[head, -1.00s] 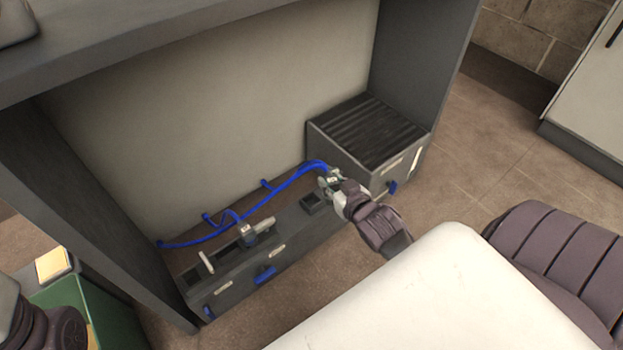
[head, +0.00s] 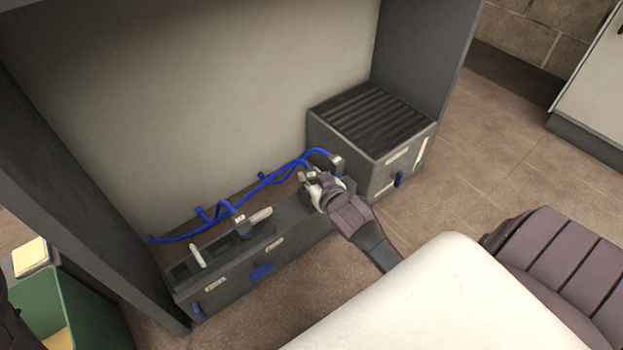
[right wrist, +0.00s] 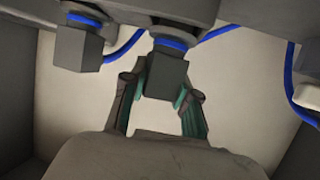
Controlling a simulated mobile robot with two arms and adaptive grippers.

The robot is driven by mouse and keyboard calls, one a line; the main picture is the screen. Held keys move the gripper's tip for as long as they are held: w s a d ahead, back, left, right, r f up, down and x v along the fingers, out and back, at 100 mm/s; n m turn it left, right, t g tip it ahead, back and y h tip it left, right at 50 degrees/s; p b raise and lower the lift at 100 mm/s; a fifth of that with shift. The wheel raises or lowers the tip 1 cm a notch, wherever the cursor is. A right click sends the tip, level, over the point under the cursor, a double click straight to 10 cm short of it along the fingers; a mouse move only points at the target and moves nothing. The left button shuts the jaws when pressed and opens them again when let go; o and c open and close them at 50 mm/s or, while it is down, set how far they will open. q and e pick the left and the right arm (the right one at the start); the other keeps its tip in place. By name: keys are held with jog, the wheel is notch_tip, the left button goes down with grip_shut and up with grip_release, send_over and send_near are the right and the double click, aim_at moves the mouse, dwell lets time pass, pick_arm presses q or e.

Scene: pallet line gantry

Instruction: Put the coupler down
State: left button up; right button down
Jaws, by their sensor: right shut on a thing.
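The coupler (right wrist: 166,78) is a dark grey block with a blue band, seen between my gripper's green-padded fingers in the right wrist view. My right gripper (head: 312,180) is shut on it; this grip also shows in the right wrist view (right wrist: 160,98). In the head view the gripper is over the right end of the low grey holder (head: 215,290), and it mostly hides the coupler and the place beneath. I cannot tell whether the coupler touches the holder. My left gripper is not in view.
Another grey block (head: 336,160) on a blue hose (head: 285,172) is just behind the gripper. A further block (head: 238,221) with a pale handle sits on the holder. A ribbed-top grey box (head: 372,120) stands close right. A green bin (head: 45,305) is at lower left.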

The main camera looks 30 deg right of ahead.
jog(key=shift+f, duration=0.1)
jog(key=c, duration=0.9)
grip_release()
